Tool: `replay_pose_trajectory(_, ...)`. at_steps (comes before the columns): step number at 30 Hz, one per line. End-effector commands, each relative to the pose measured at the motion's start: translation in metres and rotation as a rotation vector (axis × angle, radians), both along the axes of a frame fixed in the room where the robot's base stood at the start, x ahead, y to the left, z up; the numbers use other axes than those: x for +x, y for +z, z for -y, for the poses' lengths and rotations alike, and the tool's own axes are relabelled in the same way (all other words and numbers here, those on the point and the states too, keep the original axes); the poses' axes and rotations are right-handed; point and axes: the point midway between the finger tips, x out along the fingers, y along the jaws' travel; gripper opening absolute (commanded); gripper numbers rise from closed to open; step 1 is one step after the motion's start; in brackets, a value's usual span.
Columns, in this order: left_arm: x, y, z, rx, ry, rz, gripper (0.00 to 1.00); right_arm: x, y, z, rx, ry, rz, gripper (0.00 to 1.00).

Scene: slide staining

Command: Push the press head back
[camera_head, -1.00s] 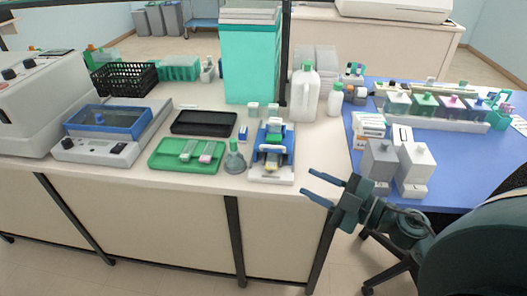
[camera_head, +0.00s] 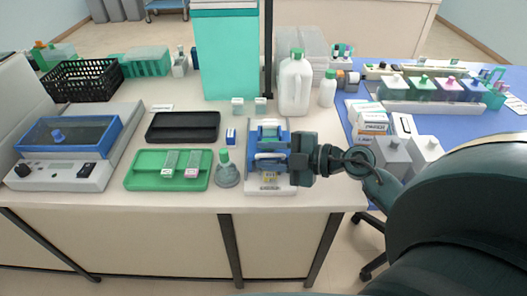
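The press is a small blue and white device (camera_head: 255,178) on the front part of the bench. A white bar, which looks like its head or handle (camera_head: 268,156), crosses its middle. My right gripper (camera_head: 288,158) comes in from the right, level with the press, and overlaps its right side. Its blue fingers blend with the blue of the press, so I cannot tell whether they are apart or touch the bar. My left gripper is not in view.
A green tray (camera_head: 140,182) with slides and a grey-green flask (camera_head: 228,175) stand left of the press. A black tray (camera_head: 183,126) lies behind. A white jug (camera_head: 295,88) stands behind the press. Grey and white boxes (camera_head: 393,155) stand on the blue mat at right.

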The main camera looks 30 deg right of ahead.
Motion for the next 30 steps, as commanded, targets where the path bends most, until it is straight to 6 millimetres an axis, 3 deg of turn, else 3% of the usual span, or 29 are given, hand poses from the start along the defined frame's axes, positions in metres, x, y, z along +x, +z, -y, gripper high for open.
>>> replay_pose_trajectory(12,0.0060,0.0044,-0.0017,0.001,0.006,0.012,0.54,0.0089,-0.0028,-0.0078,0.000,0.001,0.000,0.31)
replay_pose_trajectory(24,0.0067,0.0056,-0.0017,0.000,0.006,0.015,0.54,0.0093,-0.0012,-0.0073,0.000,0.000,0.004,0.00)
replay_pose_trajectory(30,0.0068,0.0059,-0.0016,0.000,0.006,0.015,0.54,0.0095,-0.0001,-0.0071,0.000,-0.001,0.006,0.00)
